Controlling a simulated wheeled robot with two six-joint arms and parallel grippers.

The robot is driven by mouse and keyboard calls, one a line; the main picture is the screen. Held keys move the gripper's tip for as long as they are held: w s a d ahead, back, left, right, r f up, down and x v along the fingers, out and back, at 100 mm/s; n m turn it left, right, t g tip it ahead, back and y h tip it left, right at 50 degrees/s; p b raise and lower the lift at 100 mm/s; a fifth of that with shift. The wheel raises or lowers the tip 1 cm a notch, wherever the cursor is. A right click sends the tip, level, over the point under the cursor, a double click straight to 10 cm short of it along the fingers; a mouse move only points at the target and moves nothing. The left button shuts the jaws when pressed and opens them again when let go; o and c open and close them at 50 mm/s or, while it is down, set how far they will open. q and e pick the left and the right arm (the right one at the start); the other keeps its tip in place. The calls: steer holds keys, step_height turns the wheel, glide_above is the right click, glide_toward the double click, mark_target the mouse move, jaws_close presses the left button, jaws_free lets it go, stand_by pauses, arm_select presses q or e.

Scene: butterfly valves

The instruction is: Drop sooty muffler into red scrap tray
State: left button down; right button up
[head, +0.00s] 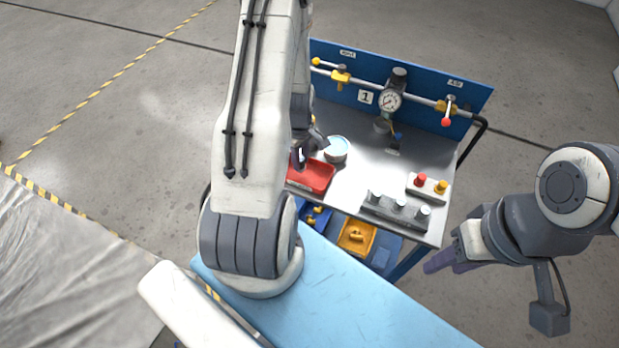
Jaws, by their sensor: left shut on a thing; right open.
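The red scrap tray (322,185) lies at the left front part of the steel bench top. My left gripper (304,158) is over the tray's back edge, reaching down from my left arm, which covers much of the view there. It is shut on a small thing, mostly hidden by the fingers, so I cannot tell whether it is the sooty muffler. My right gripper (437,266) is open and empty, off the bench's front right corner. Several small pale-topped cylinders stand in a grey block (385,213) at the bench's front right; no soot shows on them.
A round white dish (336,155) stands right behind the tray. A blue back panel (430,89) carries a pipe with a gauge (389,101) and valves. A red and yellow button box (428,188) sits at the right. Blue and yellow bins (357,236) are below the bench's front edge.

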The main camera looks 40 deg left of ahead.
arm_select(q)
steer(key=shift+f, duration=0.6)
steer(key=shift+r, duration=0.1)
steer(key=c, duration=0.5)
jaws_free()
step_height(320, 180, up, 10)
steer(key=shift+r+b, duration=0.2)
steer(key=shift+b, duration=0.9)
